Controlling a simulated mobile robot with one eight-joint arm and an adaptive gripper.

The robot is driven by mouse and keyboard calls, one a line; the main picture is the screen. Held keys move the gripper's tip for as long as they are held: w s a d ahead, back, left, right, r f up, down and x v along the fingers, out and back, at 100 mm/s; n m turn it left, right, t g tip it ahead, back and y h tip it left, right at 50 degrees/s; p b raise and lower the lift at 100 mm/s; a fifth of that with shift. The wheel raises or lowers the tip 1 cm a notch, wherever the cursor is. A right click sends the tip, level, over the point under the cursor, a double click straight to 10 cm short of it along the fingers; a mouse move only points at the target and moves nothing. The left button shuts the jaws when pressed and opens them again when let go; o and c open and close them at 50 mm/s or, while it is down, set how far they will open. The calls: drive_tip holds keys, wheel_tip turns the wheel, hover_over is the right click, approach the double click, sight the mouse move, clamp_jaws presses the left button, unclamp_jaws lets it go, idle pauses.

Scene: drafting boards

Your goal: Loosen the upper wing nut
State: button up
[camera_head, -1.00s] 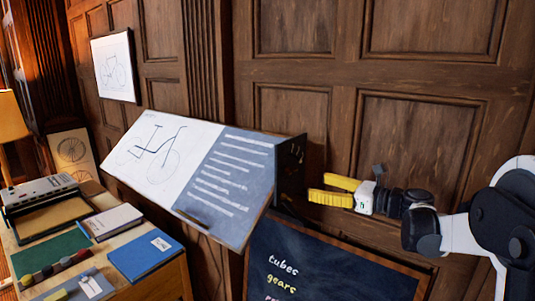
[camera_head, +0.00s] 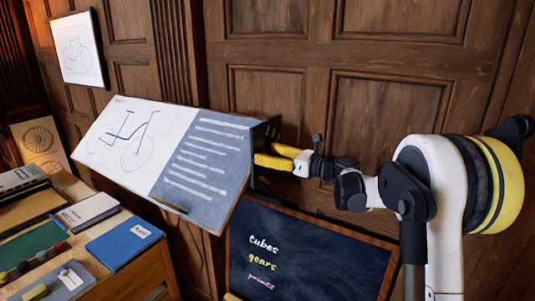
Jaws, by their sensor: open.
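The tilted drafting board (camera_head: 172,145) carries a bicycle drawing on its left half and lines of white writing on a blue-grey right half. Its dark right side (camera_head: 264,132) is seen edge-on. I cannot make out a wing nut there; that side is small, dark and partly behind my gripper. My gripper (camera_head: 262,154) has yellow fingers and comes in from the right. Its fingertips are at the board's right side; whether they touch it I cannot tell. The fingers are apart, with nothing seen between them.
A chalkboard (camera_head: 310,255) with words stands below my gripper. A wooden desk (camera_head: 75,190) at the left holds a blue book (camera_head: 124,240), a notebook (camera_head: 86,212) and several small items. A panelled wall (camera_head: 390,60) is close behind. A framed bicycle picture (camera_head: 78,48) hangs there.

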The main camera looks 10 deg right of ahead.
drive_tip(key=c, duration=1.2)
